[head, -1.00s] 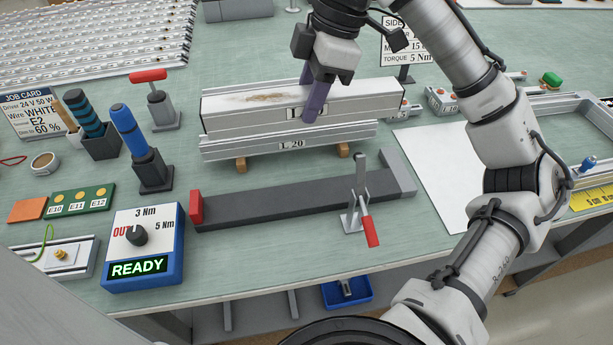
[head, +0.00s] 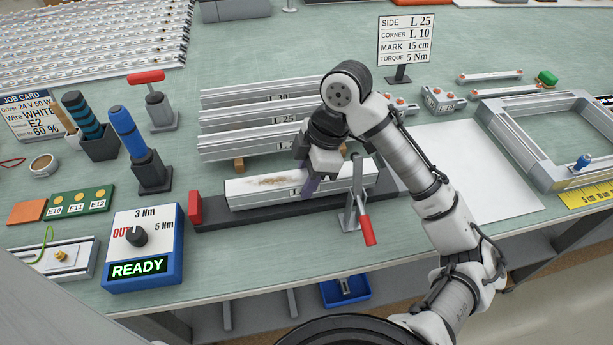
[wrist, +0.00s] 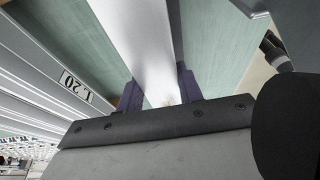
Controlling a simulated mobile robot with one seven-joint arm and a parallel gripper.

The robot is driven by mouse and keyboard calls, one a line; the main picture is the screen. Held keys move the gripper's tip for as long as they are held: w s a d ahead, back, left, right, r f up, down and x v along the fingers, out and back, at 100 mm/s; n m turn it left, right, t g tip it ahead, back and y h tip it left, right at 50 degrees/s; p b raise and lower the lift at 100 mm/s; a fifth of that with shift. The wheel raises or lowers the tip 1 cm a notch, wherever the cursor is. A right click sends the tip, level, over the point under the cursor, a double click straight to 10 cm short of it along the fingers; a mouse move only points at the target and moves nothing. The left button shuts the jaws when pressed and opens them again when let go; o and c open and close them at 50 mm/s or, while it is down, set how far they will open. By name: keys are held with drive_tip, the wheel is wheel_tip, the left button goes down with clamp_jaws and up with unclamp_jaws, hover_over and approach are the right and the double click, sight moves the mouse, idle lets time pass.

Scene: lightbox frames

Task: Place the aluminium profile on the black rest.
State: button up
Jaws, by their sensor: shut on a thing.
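The aluminium profile (head: 258,188) is a silver bar with a brownish smudge on its top and a label partly hidden by a finger. It lies lengthwise along the black rest (head: 245,213), on it or just above it; I cannot tell whether they touch. My gripper (head: 309,186) is shut on the profile near its middle, from above. In the wrist view the purple fingers (wrist: 160,92) stand on both sides of the profile (wrist: 145,40). The profile's right end is close to the toggle clamp (head: 357,205), partly behind it.
A red stop (head: 195,208) stands at the rest's left end. The clamp's red handle (head: 366,228) points toward the front. A torque box (head: 143,250) is front left; a white sheet (head: 475,175) lies right.

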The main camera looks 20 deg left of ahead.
drive_tip(key=shift+f, duration=0.25)
drive_tip(key=shift+f, duration=0.15)
drive_tip(key=o, duration=1.1)
drive_tip(key=shift+o, duration=0.2)
drive_tip(key=v, duration=1.2)
